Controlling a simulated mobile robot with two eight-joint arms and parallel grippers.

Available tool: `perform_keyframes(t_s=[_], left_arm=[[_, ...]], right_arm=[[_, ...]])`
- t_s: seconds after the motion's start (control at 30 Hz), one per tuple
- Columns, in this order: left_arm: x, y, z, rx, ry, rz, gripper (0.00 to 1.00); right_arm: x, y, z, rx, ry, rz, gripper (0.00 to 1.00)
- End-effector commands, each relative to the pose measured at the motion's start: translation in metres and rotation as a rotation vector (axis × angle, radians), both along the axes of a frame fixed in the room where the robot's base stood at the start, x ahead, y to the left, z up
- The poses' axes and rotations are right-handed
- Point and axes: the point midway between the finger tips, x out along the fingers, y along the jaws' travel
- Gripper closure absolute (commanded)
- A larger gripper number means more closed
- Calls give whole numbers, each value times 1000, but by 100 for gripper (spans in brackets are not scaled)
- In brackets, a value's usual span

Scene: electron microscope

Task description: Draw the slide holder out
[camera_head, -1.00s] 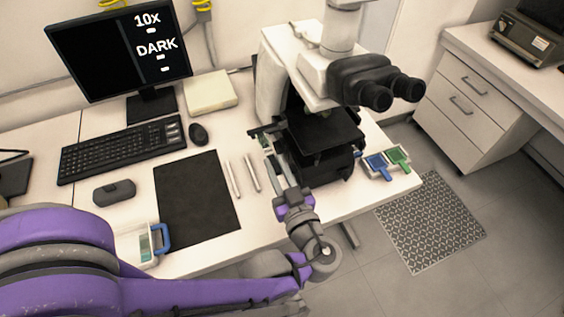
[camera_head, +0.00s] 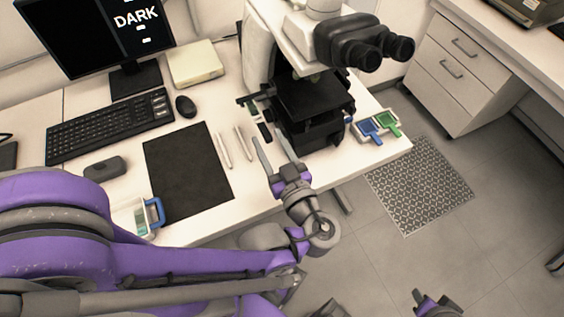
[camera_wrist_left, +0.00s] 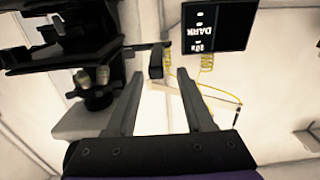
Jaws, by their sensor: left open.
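The microscope (camera_head: 300,110) stands on the bench with its dark stage (camera_head: 303,98). A dark bar sticks out from the stage's left side, with a small black piece (camera_head: 265,132) beside it that looks like the slide holder; it also seems to show in the left wrist view (camera_wrist_left: 155,63). My left gripper (camera_head: 271,143) is open and empty in front of the stage's left side. In the left wrist view its fingers (camera_wrist_left: 160,76) are apart, with the black piece beyond the tips. Part of my right gripper (camera_head: 436,303) shows at the bottom edge; its jaws are unclear.
Blue and green slide trays (camera_head: 377,126) lie right of the microscope. Two pale pens (camera_head: 243,144) and a black mat (camera_head: 188,170) lie to the left. A clear box with a blue handle (camera_head: 147,217) sits at the front edge. The monitor (camera_head: 95,35) reads DARK.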

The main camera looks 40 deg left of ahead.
Motion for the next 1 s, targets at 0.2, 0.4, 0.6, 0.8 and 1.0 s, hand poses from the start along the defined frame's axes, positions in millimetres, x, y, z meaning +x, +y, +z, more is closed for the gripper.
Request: perform_keyframes(t_s=[0.2,0.4,0.6,0.8,1.0], left_arm=[[-13,-36,-1,-2,1,-8,48],[-24,-61,-1,-1,1,-5,48],[-31,-75,0,0,1,-2,48],[-33,-77,0,0,1,2,48],[-33,-77,0,0,1,1,48]], right_arm=[[0,0,-2,0,1,0,56],[0,0,-3,0,1,0,56],[0,0,-4,0,1,0,56],[0,0,-4,0,1,0,56],[0,0,-4,0,1,0,56]])
